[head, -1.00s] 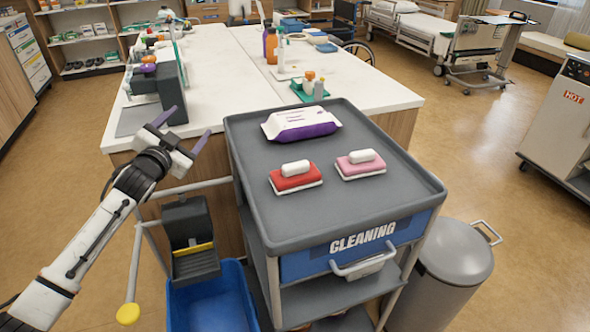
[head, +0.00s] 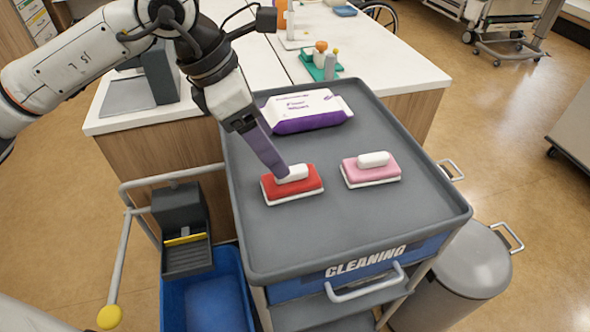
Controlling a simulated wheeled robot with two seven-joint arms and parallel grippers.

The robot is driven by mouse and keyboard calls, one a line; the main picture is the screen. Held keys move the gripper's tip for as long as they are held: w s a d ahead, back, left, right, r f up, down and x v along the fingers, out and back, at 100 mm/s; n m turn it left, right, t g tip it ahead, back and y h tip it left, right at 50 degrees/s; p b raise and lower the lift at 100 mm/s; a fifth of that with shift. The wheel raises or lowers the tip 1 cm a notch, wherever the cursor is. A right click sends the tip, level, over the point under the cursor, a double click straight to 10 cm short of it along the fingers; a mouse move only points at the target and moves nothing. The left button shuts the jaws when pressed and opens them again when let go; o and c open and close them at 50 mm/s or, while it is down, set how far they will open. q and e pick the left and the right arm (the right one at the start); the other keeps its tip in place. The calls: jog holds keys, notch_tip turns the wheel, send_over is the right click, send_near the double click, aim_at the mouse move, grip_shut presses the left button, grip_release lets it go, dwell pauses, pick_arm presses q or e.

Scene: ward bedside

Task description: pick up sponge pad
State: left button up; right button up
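Two sponge pads with white handles lie on the grey top of the cleaning cart (head: 350,235). The red sponge pad (head: 306,190) is on the left and the pink sponge pad (head: 371,173) is on the right. My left gripper (head: 281,172) points down at the red pad, its visible purple-grey finger at the left end of the white handle. The other finger is hidden, so I cannot tell whether it grips the handle. The red pad rests on the cart top. My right gripper is not in view.
A white and purple wipes pack (head: 305,110) lies behind the pads on the cart. A long white counter (head: 385,75) stands behind. A grey bin (head: 470,262) is at the cart's right, and a blue bucket (head: 205,300) at its left. The cart's front top is bare.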

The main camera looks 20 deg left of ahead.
pick_arm(q)
jog(key=x, duration=0.4)
jog(key=shift+s+f, duration=0.1)
jog(key=shift+f, duration=0.05)
jog(key=p+x, duration=0.1)
jog(key=x, duration=0.3)
jog(key=shift+d+f+p, duration=0.1)
jog(key=shift+d+p, duration=0.15)
jog(key=shift+p, duration=0.05)
jog(key=shift+w+d+f, duration=0.1)
jog(key=shift+w+f, duration=0.1)
jog(key=shift+f, duration=0.3)
jog(key=c, duration=1.1)
jog(key=shift+r+b, duration=0.55)
jog(key=shift+r, duration=4.5)
jog(key=shift+c, duration=0.2)
